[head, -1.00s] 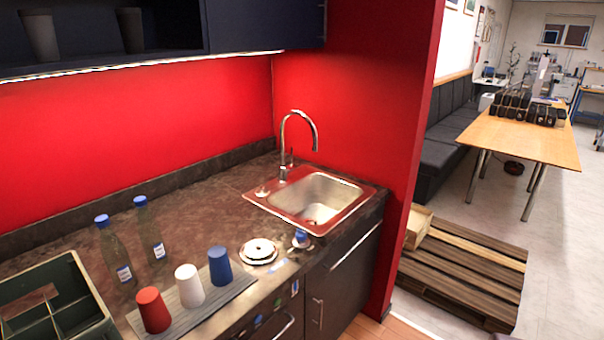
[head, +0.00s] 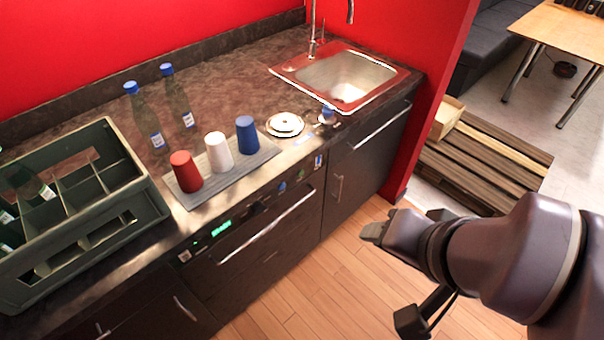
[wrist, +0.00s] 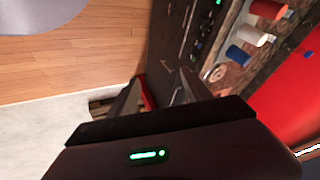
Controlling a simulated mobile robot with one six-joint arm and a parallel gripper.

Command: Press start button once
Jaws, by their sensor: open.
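The dark appliance front (head: 255,255) under the counter carries a control strip with a lit green display (head: 221,228), a dark knob and several small buttons (head: 282,187). I cannot tell which is the start button. In the wrist view the appliance front appears sideways, with the green display (wrist: 218,3) at the top edge. My gripper (head: 392,277) is open and empty at the lower right, above the wooden floor, apart from and to the right of the control strip. Its fingers (wrist: 158,95) also show in the wrist view.
Red, white and blue cups (head: 218,152) stand on a grey mat near the counter edge. Two bottles (head: 178,96), a green crate (head: 150,205) and a sink (head: 345,80) share the counter. A pallet (head: 485,165) lies right. Floor before the cabinets is clear.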

